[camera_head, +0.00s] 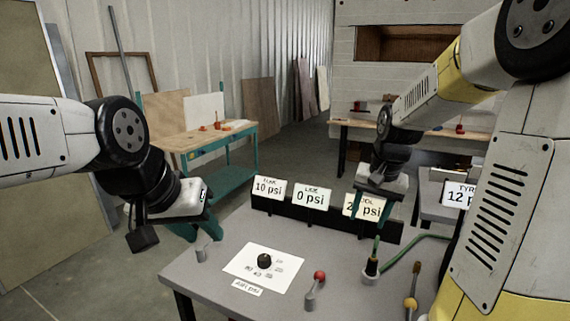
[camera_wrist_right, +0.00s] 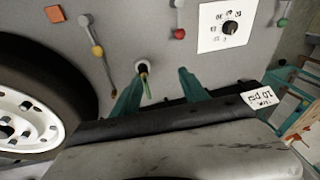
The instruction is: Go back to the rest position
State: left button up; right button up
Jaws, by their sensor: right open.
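My right gripper (camera_head: 376,208) is open and empty above the grey table, over a dark fitting with a green upright tip (camera_head: 371,264). In the right wrist view, its two teal fingers (camera_wrist_right: 160,88) are spread, and the fitting (camera_wrist_right: 143,72) appears between them, near the left finger; the gap to it cannot be judged. My left gripper (camera_head: 198,225) hangs left of the table, pointing down. Its fingertips are too unclear to tell whether they are apart.
The grey table (camera_head: 215,278) carries a black dial (camera_head: 264,260) on a white sheet, a red-knobbed lever (camera_head: 318,278), a yellow-knobbed lever (camera_head: 410,303) and a green hose (camera_head: 415,243). Pressure signs (camera_head: 311,197) line its back. A tyre (camera_wrist_right: 70,70) is at left in the wrist view.

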jog(key=s+a+r+n+t, duration=0.1)
jog(key=s+a+r+n, duration=0.1)
jog(key=s, duration=0.6)
jog(key=s+a+r+n+t+y, duration=0.1)
jog(key=s+a+r+n+t, duration=0.1)
jog(key=s+a+r, duration=0.3)
jog(key=s+n, duration=0.1)
jog(key=s, duration=0.3)
jog(key=shift+r+t, duration=0.25)
jog(key=shift+t, duration=0.05)
